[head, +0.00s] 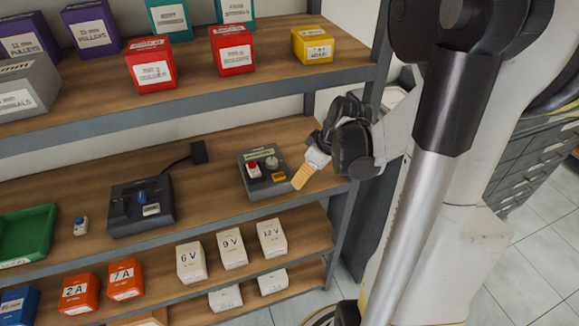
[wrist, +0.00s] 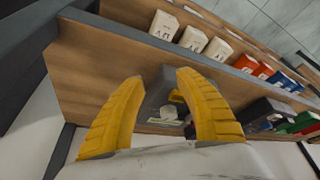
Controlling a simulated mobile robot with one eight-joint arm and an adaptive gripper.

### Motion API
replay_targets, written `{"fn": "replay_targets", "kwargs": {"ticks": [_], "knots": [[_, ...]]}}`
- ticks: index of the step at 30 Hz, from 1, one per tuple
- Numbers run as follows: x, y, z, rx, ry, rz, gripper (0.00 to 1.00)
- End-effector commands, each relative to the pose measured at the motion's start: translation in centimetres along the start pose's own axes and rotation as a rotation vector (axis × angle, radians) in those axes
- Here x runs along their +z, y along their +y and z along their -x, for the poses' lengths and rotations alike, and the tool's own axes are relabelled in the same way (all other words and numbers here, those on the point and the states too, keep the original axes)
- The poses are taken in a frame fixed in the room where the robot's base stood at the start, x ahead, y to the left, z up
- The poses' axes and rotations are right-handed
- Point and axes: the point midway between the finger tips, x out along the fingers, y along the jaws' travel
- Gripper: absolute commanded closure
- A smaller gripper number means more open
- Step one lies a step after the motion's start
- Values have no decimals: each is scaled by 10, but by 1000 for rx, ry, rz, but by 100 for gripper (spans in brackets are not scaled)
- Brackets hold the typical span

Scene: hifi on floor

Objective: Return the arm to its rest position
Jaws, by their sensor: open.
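My gripper (head: 302,176) is at the right end of the middle shelf in the head view, just right of a grey box with a red button and a dial (head: 247,184). My arm comes in from the right. In the wrist view, the two yellow ribbed fingers of my gripper (wrist: 160,77) stand apart with nothing held between them. The grey box (wrist: 154,98) shows beyond the gap, partly hidden by the fingers. I cannot tell from these views whether a finger touches it.
The rack's grey right post (head: 341,232) is close to my gripper. Above is a shelf with red boxes (head: 152,63) and a yellow box (head: 315,44). A black device (head: 112,210) and a green tray (head: 8,240) stand left. White boxes (head: 232,249) are below. Drawers (head: 535,160) stand right.

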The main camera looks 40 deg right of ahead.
Motion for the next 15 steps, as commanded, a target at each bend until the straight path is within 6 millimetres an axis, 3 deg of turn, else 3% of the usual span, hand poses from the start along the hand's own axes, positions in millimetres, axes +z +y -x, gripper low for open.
{"fn": "replay_targets", "kwargs": {"ticks": [4,15], "knots": [[9,0,4,0,1,-1,59],[10,0,4,0,1,0,59]]}}
